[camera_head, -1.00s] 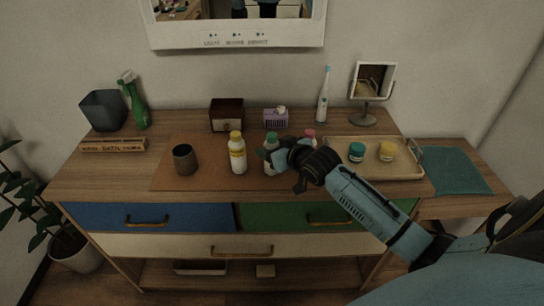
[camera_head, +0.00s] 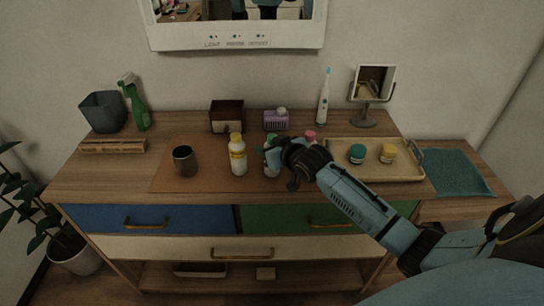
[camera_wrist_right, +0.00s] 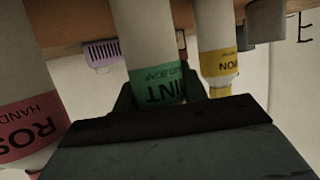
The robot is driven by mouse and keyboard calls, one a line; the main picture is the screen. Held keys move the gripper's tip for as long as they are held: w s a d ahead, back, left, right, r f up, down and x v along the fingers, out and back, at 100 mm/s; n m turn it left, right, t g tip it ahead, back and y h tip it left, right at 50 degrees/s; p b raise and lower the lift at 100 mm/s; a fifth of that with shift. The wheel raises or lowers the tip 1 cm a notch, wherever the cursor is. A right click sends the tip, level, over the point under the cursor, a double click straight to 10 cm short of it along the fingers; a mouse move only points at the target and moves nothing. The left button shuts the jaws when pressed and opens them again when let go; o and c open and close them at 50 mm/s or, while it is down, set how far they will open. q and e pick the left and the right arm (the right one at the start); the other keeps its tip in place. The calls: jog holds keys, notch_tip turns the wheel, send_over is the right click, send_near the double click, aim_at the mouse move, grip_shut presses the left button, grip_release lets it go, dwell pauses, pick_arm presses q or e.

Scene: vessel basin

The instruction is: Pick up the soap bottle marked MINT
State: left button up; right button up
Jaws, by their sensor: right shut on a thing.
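The MINT soap bottle is white with a green label and cap. In the right wrist view the MINT bottle (camera_wrist_right: 152,62) stands between my right gripper's fingers, its label upside down in the picture. My right gripper (camera_wrist_right: 160,100) is shut on it. In the head view the right gripper (camera_head: 275,154) covers much of the bottle (camera_head: 271,170), which is at the mat's right part; I cannot tell if its base touches the mat. My left gripper is not in view.
A yellow-capped bottle (camera_head: 237,155) stands close on the left, and a pink-capped bottle (camera_head: 310,137) is partly hidden behind my gripper. A dark cup (camera_head: 184,160) stands further left. A tray (camera_head: 403,172) with two jars lies on the right.

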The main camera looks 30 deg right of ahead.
notch_tip(320, 180, up, 10)
jog(key=shift+r+p, duration=0.1)
jog(key=shift+p, duration=0.6)
dwell(0.6)
